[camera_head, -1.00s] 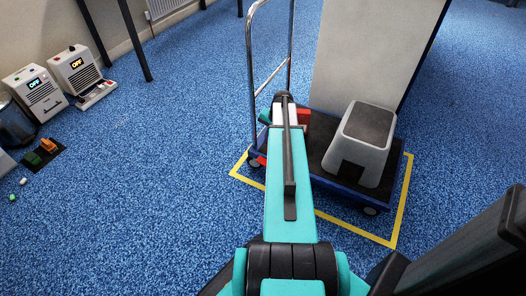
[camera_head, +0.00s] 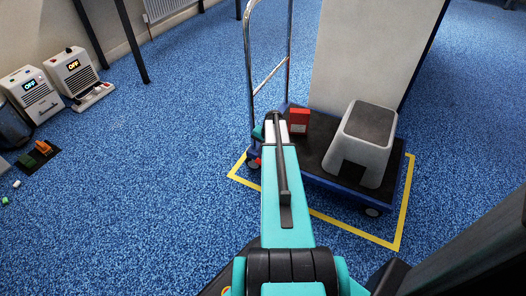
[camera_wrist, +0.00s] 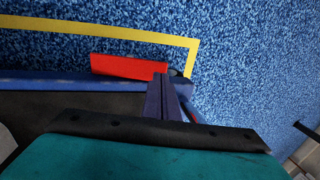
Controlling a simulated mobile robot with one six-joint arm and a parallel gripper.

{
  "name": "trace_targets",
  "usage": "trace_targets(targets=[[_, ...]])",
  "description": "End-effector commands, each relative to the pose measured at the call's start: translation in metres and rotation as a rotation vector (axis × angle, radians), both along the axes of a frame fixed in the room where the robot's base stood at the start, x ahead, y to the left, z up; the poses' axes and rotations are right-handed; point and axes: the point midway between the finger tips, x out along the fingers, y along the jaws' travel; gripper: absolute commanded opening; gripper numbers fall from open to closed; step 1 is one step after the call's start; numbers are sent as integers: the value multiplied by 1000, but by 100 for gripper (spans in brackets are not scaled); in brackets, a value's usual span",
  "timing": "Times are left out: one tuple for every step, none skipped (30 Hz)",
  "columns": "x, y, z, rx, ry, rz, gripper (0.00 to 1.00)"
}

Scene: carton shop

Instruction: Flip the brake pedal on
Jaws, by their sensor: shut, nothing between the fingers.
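The brake pedal (camera_wrist: 128,66) is a flat red bar at the edge of the blue trolley (camera_wrist: 40,83), seen in the wrist view. In the head view the trolley (camera_head: 335,190) stands on the blue carpet, and my arm covers most of its near left corner, where only a bit of red shows. My gripper (camera_wrist: 161,84) is shut and empty. Its dark fingertips overlap the right part of the pedal in the wrist view; I cannot tell whether they touch it. The fingers are hidden behind my arm in the head view.
A grey step stool (camera_head: 361,140) and a red box (camera_head: 299,121) stand on the trolley, below its chrome handle (camera_head: 249,75). Yellow tape (camera_head: 352,231) outlines the floor around it. A large pale panel (camera_head: 370,50) rises behind. Carpet between is clear.

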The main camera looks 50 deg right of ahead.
Motion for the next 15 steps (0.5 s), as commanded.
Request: trace_targets(targets=[[2,0,-8,0,0,0,0],[3,0,-11,0,0,0,0],[4,0,-13,-1,-1,0,0],[4,0,-15,-1,-1,0,0],[4,0,-17,-1,-1,0,0],[5,1,-18,-1,-1,0,0],[5,1,-19,0,0,1,0],[6,1,-20,0,0,1,0],[6,1,-21,0,0,1,0],[6,1,-21,0,0,1,0],[6,1,-21,0,0,1,0],[6,1,-21,0,0,1,0],[6,1,-20,0,0,1,0],[6,1,-20,0,0,1,0],[6,1,-20,0,0,1,0]])
